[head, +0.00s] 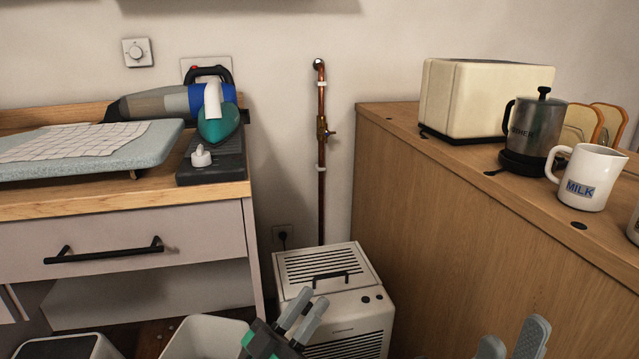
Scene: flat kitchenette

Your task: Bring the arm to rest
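My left gripper (312,302) shows at the bottom middle, in front of the white dehumidifier-like box (330,277). Its two grey fingers point up and to the right, with a narrow gap between them and nothing held. My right gripper (512,338) shows at the bottom right, in front of the wooden cabinet side. Only its grey fingertips are in view; they stand apart with nothing seen between them. The rest of the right arm is out of the picture.
The left counter (130,200) bears an ironing board (150,150) and an iron (218,125). The wooden cabinet (450,220) on the right bears a toaster-like cream box (480,95), a metal pot (533,130) and a milk jug (588,178). A white bin (205,335) stands below left.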

